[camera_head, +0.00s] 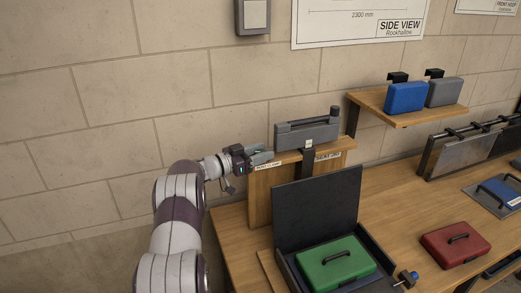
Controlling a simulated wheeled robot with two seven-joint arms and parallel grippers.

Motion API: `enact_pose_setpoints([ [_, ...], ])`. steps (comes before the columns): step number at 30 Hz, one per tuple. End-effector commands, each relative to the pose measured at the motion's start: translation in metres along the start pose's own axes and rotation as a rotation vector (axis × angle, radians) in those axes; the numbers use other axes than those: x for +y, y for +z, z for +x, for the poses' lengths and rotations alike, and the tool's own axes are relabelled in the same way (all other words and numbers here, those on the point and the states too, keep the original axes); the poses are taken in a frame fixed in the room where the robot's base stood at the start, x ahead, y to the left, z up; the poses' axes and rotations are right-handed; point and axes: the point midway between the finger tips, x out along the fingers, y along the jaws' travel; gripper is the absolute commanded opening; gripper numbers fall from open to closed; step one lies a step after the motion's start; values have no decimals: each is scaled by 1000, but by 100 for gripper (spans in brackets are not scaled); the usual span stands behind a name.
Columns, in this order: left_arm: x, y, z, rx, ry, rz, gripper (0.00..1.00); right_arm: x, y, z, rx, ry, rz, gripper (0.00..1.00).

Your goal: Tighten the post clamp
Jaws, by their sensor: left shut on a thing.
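A grey post clamp (307,134) sits on top of a wooden stand (262,194) against the wall. It has a long grey body and a small dark upright part at its right end. Small white labels on the stand are too small to read surely. My left gripper (263,155) reaches in from the left to the clamp's left end, at the stand's top edge. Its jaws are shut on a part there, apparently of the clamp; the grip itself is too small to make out. My right gripper is out of view.
An open black case (315,218) holding a green box (336,262) stands in front of the stand. A red box (455,244) lies on the wooden bench (400,215). A shelf (400,113) holds a blue box (405,97) and a grey box (444,92). Bare bench lies between the cases.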

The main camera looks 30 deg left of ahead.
Motion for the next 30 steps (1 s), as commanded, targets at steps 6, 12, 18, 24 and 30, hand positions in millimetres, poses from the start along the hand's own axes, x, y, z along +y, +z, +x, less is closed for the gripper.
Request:
enact_pose_setpoints([
  [6, -1, 0, 0, 1, 66, 1, 13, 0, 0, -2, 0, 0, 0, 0],
  [12, 0, 0, 0, 1, 87, 1, 13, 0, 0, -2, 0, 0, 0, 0],
  [18, 0, -1, 0, 2, 87, 1, 13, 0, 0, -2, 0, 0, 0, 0],
  [24, 0, -1, 0, 2, 87, 2, 49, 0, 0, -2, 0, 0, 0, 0],
  [30, 0, 0, 0, 1, 86, 1, 49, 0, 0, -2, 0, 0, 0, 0],
])
